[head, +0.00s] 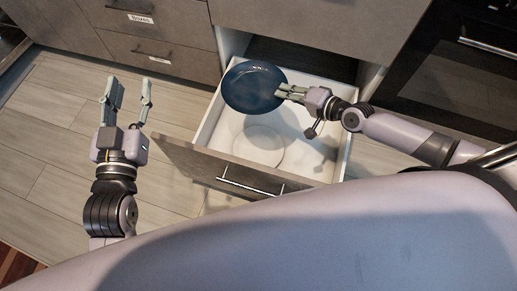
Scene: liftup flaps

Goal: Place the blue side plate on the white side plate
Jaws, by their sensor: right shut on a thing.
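The blue side plate (250,87) is a round, dark blue plate at the back left of the open drawer. My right gripper (284,93) is shut on the plate's right rim and holds it above the drawer. The white side plate (258,146) lies on the drawer floor, in front of the blue plate in the picture. It is pale and hard to tell from the white drawer bottom. My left gripper (129,92) is open and empty, left of the drawer and over the floor.
The open drawer (343,160) has white walls and a grey front with a metal handle (250,187). Grey cabinets (175,35) stand behind, and a dark oven (460,70) is at the right. Wood flooring (60,130) is clear at the left.

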